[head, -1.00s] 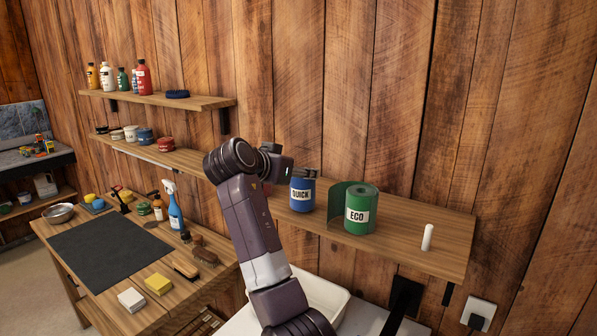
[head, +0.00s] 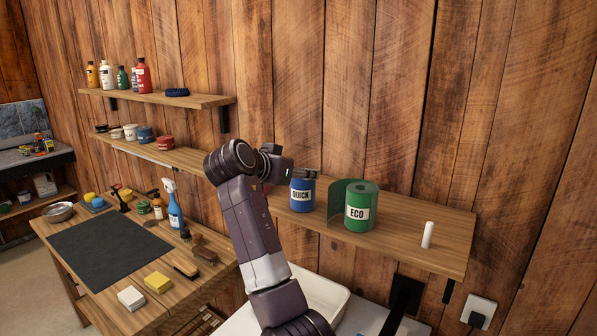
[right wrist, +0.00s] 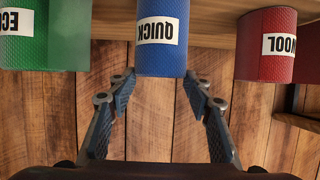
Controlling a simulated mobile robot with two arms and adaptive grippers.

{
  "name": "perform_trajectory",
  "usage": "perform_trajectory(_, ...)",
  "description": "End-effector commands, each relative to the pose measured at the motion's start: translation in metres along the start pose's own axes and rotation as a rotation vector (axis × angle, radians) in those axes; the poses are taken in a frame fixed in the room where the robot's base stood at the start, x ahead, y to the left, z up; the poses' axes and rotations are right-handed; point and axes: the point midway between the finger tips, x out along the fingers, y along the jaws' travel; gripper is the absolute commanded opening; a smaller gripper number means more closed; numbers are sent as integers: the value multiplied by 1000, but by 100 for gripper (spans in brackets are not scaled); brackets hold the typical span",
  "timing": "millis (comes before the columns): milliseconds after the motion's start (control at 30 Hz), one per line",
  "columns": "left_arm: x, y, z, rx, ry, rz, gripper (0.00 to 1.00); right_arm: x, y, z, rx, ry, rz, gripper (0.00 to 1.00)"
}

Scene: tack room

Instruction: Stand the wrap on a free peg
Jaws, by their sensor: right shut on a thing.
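A blue wrap labelled QUICK (head: 301,198) stands upright on the right-hand wooden shelf. It also shows upside down in the right wrist view (right wrist: 162,40). My right gripper (head: 308,174) is at its upper end, with a finger on each side, shut on it. The same fingers show in the right wrist view (right wrist: 157,80). A green wrap labelled ECO (head: 361,208) stands to its right with a loose flap. A bare white peg (head: 427,236) stands near the shelf's right end. A red wrap labelled WOOL (right wrist: 266,45) is on the blue wrap's other side, mostly hidden by my arm in the head view. My left gripper is out of view.
The wooden shelf (head: 450,245) has free room around the white peg. The plank wall is close behind. A white tray (head: 325,297) lies below. A workbench with a dark mat (head: 108,250), brushes, sponges and a spray bottle (head: 174,205) is at left, under shelves of bottles and tins.

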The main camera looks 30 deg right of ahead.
Motion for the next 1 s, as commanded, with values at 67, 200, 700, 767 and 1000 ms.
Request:
perform_trajectory(67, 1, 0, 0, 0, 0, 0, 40, 0, 0, 1, 1, 1, 0, 48)
perform_trajectory(200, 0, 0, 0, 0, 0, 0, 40, 0, 0, 0, 1, 1, 0, 53)
perform_trajectory(700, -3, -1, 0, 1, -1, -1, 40, -23, -1, 0, 0, 0, -2, 53)
perform_trajectory(767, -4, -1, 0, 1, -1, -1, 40, -27, -1, 1, -1, 0, -2, 53)
perform_trajectory(1000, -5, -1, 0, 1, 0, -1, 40, -47, -1, 1, 0, 0, -2, 53)
